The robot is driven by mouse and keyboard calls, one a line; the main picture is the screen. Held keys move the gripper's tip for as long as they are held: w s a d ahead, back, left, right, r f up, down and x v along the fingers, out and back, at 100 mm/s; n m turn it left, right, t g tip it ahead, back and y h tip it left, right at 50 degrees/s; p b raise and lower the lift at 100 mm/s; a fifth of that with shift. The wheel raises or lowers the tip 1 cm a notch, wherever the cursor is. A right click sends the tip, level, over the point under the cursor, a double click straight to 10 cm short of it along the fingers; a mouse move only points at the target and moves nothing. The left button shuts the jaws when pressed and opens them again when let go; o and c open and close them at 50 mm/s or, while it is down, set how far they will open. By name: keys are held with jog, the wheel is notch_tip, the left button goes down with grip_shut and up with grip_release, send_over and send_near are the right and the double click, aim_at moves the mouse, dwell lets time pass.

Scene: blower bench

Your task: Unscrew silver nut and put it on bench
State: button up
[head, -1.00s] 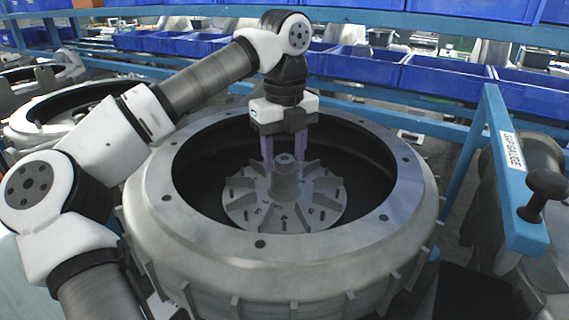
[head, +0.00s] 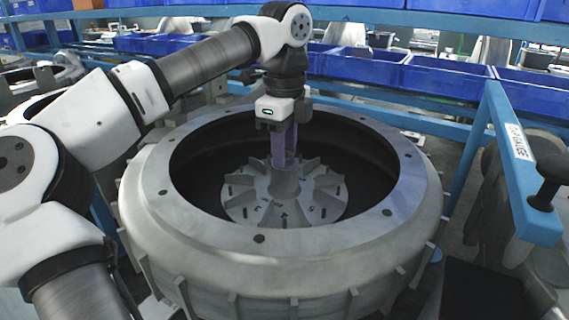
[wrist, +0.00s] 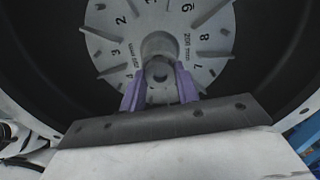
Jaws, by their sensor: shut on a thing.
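The silver nut (wrist: 160,73) sits at the top of the central hub of the finned impeller (head: 237,197), inside the large grey blower housing (head: 190,235). My gripper (head: 285,160) points straight down over the hub, its purple fingers seen nearly edge-on in the head view. In the wrist view my gripper (wrist: 160,88) has one finger on each side of the nut and is shut on it. The fingers hide the nut in the head view. I cannot tell whether the nut is still on its thread.
The housing's wide rim (head: 345,235) surrounds the gripper. Blue bins (head: 445,77) line the shelf behind. Another housing is partly hidden behind my arm at left.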

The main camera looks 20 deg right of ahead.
jog(key=n, duration=0.4)
jog(key=shift+r, duration=0.1)
jog(key=n+p, duration=0.1)
jog(key=n, duration=0.5)
jog(key=shift+n, duration=0.3)
jog(key=o, duration=0.7)
